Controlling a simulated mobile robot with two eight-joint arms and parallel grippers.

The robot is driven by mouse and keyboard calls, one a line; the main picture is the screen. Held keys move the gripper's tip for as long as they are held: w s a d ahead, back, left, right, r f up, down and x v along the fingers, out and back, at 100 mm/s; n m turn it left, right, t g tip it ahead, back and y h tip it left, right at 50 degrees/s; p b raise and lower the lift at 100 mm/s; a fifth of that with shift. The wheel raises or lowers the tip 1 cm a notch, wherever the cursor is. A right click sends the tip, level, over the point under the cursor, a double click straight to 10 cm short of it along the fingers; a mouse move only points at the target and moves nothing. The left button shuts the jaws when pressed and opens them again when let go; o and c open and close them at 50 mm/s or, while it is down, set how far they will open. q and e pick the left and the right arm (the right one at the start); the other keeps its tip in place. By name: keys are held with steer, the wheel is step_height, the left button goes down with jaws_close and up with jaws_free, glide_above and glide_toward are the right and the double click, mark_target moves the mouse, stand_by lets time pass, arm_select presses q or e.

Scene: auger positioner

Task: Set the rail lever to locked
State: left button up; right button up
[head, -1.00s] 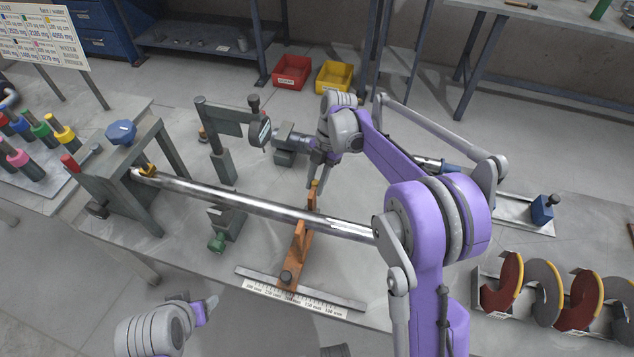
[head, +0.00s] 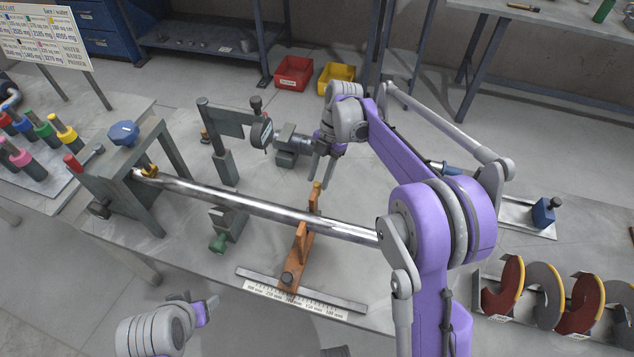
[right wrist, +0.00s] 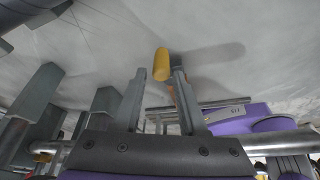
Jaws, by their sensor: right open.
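The lever that seems to be the rail lever has a yellow tip (head: 317,186) and stands up at the far end of the orange support (head: 300,250) under the long steel shaft. My right gripper (head: 320,180) is open and points down just above and behind this tip. In the right wrist view the yellow tip (right wrist: 162,64) shows between and slightly beyond the two fingertips (right wrist: 160,78). I cannot tell if they touch it. The lever's lower part is mostly hidden. My left gripper (head: 198,301) is low at the front left, away from the lever; its opening is unclear.
The steel shaft (head: 240,202) runs from the grey stand at left to beneath my right arm. A dial gauge (head: 262,133) on a post is left of my right gripper. A scale (head: 300,295) lies at the table's front. Auger pieces (head: 500,283) stand at right.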

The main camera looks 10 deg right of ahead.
steer(key=v, duration=0.8)
